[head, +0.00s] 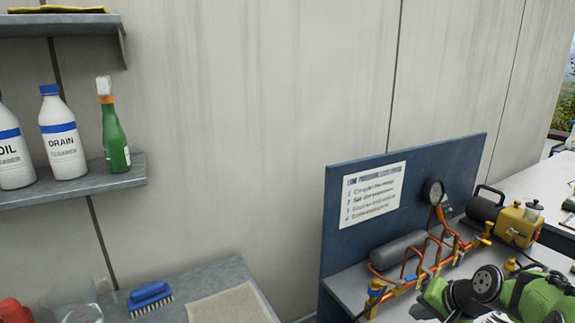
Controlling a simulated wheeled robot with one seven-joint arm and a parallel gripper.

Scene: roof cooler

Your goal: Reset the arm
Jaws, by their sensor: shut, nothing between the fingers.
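My gripper does not show in the head view, and I cannot see its fingers. A green and black rounded form fills the lower right corner, cut off by the frame edge. I cannot tell for sure what it is.
A blue-backed bench (335,235) at right carries orange pipework (428,247), a gauge (433,191) and a yellow pump (517,225). A wall shelf (120,182) at left holds two white bottles (62,135) and a green bottle (115,140). Below, a blue brush (150,296) lies by a beige mat (230,306).

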